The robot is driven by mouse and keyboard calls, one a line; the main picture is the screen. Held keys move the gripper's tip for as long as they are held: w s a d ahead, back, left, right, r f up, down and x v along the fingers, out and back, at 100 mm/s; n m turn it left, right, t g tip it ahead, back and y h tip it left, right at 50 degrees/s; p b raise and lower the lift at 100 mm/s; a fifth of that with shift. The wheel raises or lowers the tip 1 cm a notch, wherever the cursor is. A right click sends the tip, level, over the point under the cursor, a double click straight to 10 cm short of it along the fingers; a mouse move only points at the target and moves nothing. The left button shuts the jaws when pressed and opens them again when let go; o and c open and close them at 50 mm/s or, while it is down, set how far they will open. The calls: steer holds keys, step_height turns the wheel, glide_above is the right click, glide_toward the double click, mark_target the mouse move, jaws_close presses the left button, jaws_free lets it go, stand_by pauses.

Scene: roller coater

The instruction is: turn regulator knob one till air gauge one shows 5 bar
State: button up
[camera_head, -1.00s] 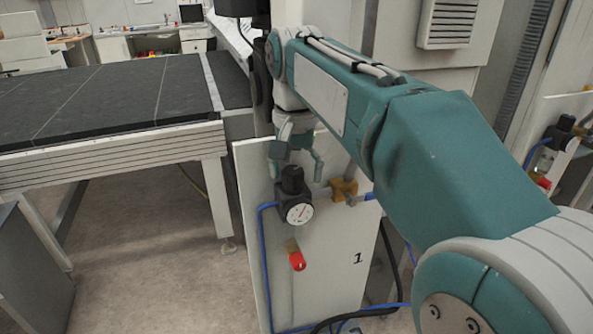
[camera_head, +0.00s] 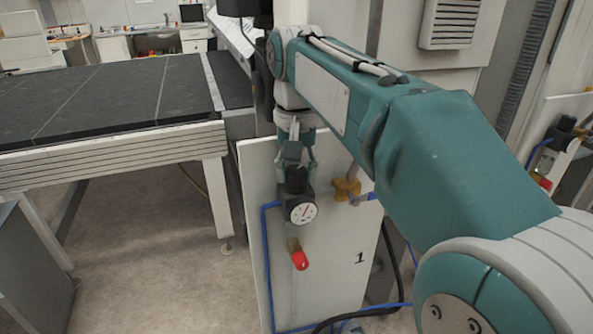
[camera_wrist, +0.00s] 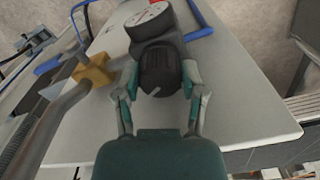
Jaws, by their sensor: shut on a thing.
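The black regulator knob one (camera_head: 297,183) sits on top of the regulator on the white panel marked "1". My gripper (camera_head: 297,170) has come down over it from above. In the wrist view my gripper (camera_wrist: 159,88) has one finger on each side of the ribbed black knob (camera_wrist: 160,70) and is shut on it. Air gauge one (camera_head: 303,213) is a round white dial on the front of the regulator, with a dark needle. It also shows in the wrist view (camera_wrist: 147,20). Its numbers are too small to read.
A brass fitting (camera_head: 345,190) with a grey pipe is right of the regulator. A red-tipped valve (camera_head: 300,260) hangs below, and a blue hose (camera_head: 265,250) runs down the panel (camera_head: 335,285). A dark-topped table (camera_head: 110,95) stands left. Another regulator (camera_head: 565,130) is far right.

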mark_target(295, 169)
steer(key=shift+f+n, duration=0.2)
steer(key=shift+n, duration=2)
steer(key=o, duration=1.1)
steer(key=shift+w, duration=0.1)
steer(key=shift+o, duration=0.2)
steer(key=shift+r, duration=0.1)
steer(key=shift+w+a+r, duration=0.1)
steer(key=shift+r, duration=3.55)
